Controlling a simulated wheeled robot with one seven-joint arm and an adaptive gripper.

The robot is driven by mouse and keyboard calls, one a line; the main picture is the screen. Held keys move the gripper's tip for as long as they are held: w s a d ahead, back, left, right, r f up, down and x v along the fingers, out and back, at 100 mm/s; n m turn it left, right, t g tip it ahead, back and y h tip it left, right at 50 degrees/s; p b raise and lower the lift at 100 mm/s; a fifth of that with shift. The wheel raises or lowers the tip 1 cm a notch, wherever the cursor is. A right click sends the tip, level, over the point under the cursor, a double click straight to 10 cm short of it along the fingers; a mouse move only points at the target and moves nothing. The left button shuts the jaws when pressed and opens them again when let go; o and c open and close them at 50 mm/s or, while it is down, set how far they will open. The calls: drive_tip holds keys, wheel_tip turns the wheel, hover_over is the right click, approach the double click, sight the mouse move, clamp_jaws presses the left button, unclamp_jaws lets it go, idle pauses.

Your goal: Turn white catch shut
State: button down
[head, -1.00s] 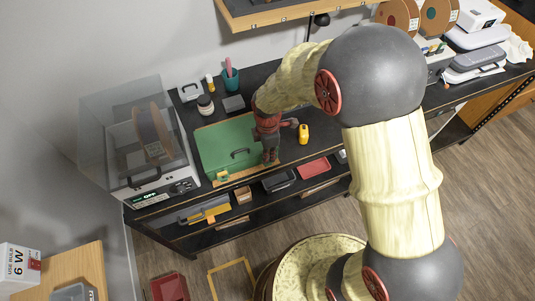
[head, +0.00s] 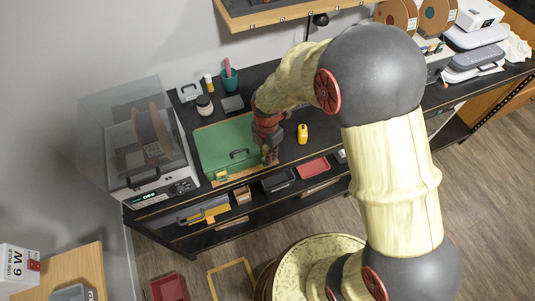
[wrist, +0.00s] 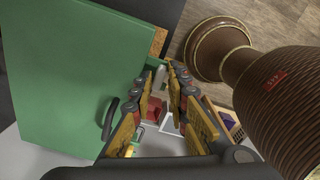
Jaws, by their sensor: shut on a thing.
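A green case (head: 225,145) lies closed on the dark bench, with a dark handle (head: 239,153) on its front side. It fills the left of the wrist view (wrist: 70,65), where the handle (wrist: 109,117) also shows. My gripper (head: 270,157) is at the case's front right corner. In the wrist view my gripper's fingers (wrist: 161,68) are close together at the case's edge, around a small pale piece that looks like the white catch (wrist: 160,78). The fingers partly hide the catch, so its exact angle cannot be told.
A yellow object (head: 302,134) stands on the bench right of my gripper. A clear-lidded machine (head: 150,150) is left of the case. A teal cup (head: 230,79) and small jars stand behind. Trays, including a red one (head: 313,167), sit on the shelf below.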

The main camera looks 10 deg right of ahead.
drive_tip(key=shift+a, duration=0.1)
drive_tip(key=c, duration=1.9)
unclamp_jaws()
drive_tip(key=shift+r, duration=3.95)
